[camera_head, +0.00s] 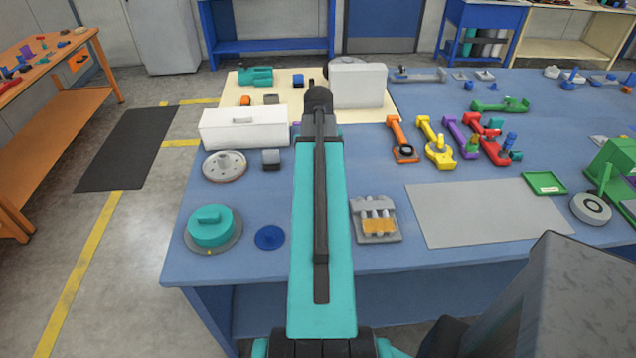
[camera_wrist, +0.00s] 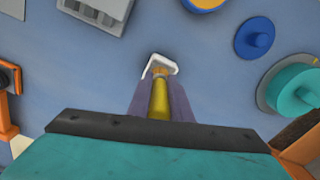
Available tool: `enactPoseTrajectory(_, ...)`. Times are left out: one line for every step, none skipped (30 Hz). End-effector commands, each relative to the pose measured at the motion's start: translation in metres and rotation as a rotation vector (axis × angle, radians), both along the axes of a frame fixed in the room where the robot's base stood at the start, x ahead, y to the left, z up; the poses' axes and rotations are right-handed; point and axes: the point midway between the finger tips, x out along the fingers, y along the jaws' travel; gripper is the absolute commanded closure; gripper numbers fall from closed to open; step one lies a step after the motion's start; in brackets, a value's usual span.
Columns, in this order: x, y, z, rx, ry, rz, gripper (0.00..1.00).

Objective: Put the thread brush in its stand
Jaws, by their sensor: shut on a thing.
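In the wrist view my gripper (camera_wrist: 160,82) has its two purple fingers shut on a yellow rod, which I take to be the thread brush (camera_wrist: 158,101). The rod points away from the wrist, and its far end looks orange. A white angular piece (camera_wrist: 162,61) frames that end. I cannot tell whether it is part of the brush or a stand behind it, nor whether they touch. In the head view my teal arm hides the gripper and the brush. I cannot make out the stand for certain in either view.
The blue table (camera_head: 250,207) holds a blue disc (camera_head: 270,237), a teal lidded round part (camera_head: 210,226) and a grey block with rollers (camera_head: 377,219). A white box (camera_head: 243,130) stands farther back. Coloured tools, such as the orange one (camera_head: 400,138), lie right. A grey mat (camera_head: 485,213) is bare.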

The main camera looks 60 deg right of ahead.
Motion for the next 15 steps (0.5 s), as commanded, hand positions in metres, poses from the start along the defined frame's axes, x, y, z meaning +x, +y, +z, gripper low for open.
enactPoseTrajectory(0.000,0.000,-0.008,0.000,0.000,0.000,1.00)
enactPoseTrajectory(0.000,0.000,-0.010,0.000,0.000,0.000,1.00)
enactPoseTrajectory(0.000,0.000,-0.014,0.000,0.000,0.000,1.00)
enactPoseTrajectory(0.000,0.000,-0.017,0.000,0.000,0.000,1.00)
enactPoseTrajectory(0.000,0.000,-0.020,0.000,0.000,0.000,1.00)
enactPoseTrajectory(0.000,0.000,-0.024,0.001,0.001,0.000,1.00)
enactPoseTrajectory(0.000,0.000,-0.026,0.000,0.000,0.000,1.00)
enactPoseTrajectory(0.000,0.000,-0.028,0.000,0.000,0.000,1.00)
enactPoseTrajectory(0.000,0.000,-0.030,0.000,0.000,0.000,1.00)
enactPoseTrajectory(0.000,0.000,-0.031,0.000,0.000,0.000,1.00)
enactPoseTrajectory(0.000,0.000,-0.031,0.000,0.000,0.000,1.00)
enactPoseTrajectory(0.000,0.000,-0.032,0.000,0.000,0.000,1.00)
enactPoseTrajectory(0.000,0.000,-0.032,0.000,0.000,0.000,1.00)
enactPoseTrajectory(0.000,0.000,-0.032,0.000,0.000,0.000,1.00)
enactPoseTrajectory(0.000,0.000,-0.032,0.000,0.000,0.000,1.00)
